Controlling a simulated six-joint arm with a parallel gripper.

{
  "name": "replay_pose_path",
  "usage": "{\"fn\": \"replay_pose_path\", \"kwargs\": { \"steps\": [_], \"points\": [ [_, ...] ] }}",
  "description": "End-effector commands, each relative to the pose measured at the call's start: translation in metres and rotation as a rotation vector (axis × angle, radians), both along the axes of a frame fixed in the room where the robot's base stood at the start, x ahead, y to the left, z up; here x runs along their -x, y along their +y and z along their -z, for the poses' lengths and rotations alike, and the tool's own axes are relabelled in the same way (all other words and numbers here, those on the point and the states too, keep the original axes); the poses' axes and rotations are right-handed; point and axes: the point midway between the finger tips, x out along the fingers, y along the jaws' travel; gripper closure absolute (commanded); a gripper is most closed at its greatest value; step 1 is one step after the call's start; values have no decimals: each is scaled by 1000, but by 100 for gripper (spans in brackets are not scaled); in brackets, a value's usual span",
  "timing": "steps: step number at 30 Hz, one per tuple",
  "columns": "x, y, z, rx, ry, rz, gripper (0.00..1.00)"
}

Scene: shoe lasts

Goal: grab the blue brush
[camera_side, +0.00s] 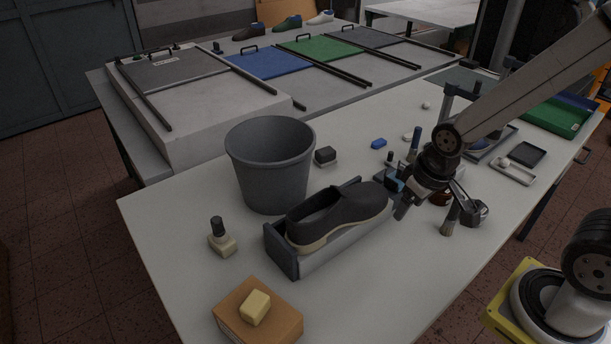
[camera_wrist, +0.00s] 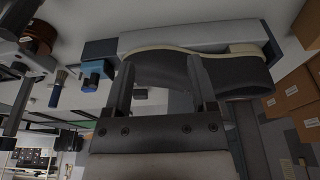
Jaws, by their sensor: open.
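A slim upright brush with a blue body (camera_side: 413,142) stands on the table behind my wrist in the side view. A brush with a blue handle and pale bristles (camera_wrist: 58,88) shows at the left of the wrist view; I cannot tell if it is the same one. My gripper (camera_side: 402,208) hangs just past the toe of the dark shoe (camera_side: 340,213). In the wrist view my gripper (camera_wrist: 162,65) is open, with the shoe beyond its fingers.
The shoe lies in a grey cradle (camera_side: 283,250) with a blue clamp (camera_wrist: 96,73) by its toe. A grey bucket (camera_side: 270,170) and a cardboard box (camera_side: 240,318) stand left. The front table middle is clear.

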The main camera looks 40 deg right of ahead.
Motion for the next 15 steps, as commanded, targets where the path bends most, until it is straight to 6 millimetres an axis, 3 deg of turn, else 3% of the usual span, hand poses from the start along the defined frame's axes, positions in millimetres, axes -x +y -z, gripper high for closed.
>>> {"fn": "replay_pose_path", "kwargs": {
  "steps": [15],
  "points": [
    [-1,0,-42,0,-4,0,27]
  ]
}}
